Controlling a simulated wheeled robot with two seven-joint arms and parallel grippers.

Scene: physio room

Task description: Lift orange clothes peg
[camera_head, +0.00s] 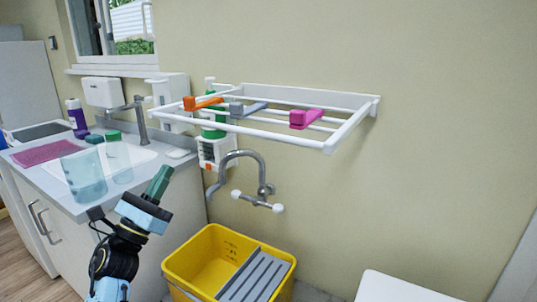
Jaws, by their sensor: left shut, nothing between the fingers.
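The orange clothes peg (203,102) sits on the left part of a white wall-mounted drying rack (290,128). A grey peg (248,107) and a pink peg (305,119) sit farther right on the same rack. My left gripper (158,182) is below and to the left of the orange peg, well apart from it, in front of the counter. Its green fingers are together and hold nothing. My right gripper is not in view.
A wall tap (262,190) is below the rack. A yellow bucket (190,262) stands on the floor.

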